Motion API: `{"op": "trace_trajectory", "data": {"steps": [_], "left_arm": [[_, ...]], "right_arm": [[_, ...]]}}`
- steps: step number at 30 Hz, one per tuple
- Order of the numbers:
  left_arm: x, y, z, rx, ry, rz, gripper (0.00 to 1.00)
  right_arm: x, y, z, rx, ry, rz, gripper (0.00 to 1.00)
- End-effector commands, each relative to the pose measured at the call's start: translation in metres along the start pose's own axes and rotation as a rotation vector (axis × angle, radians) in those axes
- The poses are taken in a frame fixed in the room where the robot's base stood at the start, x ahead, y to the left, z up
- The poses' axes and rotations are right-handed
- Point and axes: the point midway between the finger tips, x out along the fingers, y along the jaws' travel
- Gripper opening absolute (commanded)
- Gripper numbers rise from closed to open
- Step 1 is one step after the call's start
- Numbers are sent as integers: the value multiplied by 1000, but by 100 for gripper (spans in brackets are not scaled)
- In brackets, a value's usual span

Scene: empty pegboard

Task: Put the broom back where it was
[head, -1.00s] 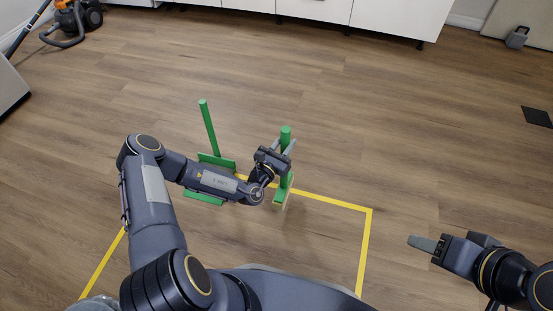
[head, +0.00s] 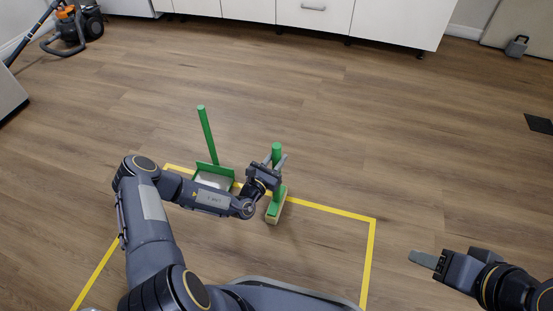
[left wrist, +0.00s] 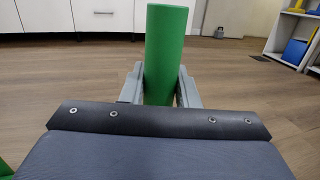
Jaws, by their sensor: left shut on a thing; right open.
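The green broom (head: 276,151) is upright, with its handle between the fingers of my left gripper (head: 275,163), which is shut on it. The handle also shows in the left wrist view (left wrist: 166,50), between the left gripper's two grey fingers (left wrist: 160,88). The broom's head (head: 276,206) is low, by the yellow floor line; I cannot tell whether it touches the floor. A green dustpan (head: 207,140) with an upright handle stands left of the broom, its pan partly hidden by my left forearm. My right gripper (head: 425,260) is empty and open at the lower right.
Yellow tape (head: 330,210) marks a rectangle on the wood floor. White cabinets (head: 300,18) run along the back. A vacuum cleaner (head: 78,25) stands at the far left. A dark mat (head: 538,124) lies at the right. Floor beyond the broom is clear.

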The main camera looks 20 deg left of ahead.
Motion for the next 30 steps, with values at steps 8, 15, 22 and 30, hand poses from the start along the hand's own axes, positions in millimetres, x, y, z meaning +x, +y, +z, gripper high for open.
{"op": "trace_trajectory", "data": {"steps": [8,15,22,30], "left_arm": [[0,0,-1,0,0,0,50],[0,0,1,0,0,0,50],[-30,0,5,-2,4,0,50],[-88,0,4,-3,4,3,50]], "right_arm": [[0,0,0,0,0,0,52],[0,0,0,0,0,0,52],[-12,-6,-6,0,0,0,52],[-27,-12,-14,0,0,0,52]]}}
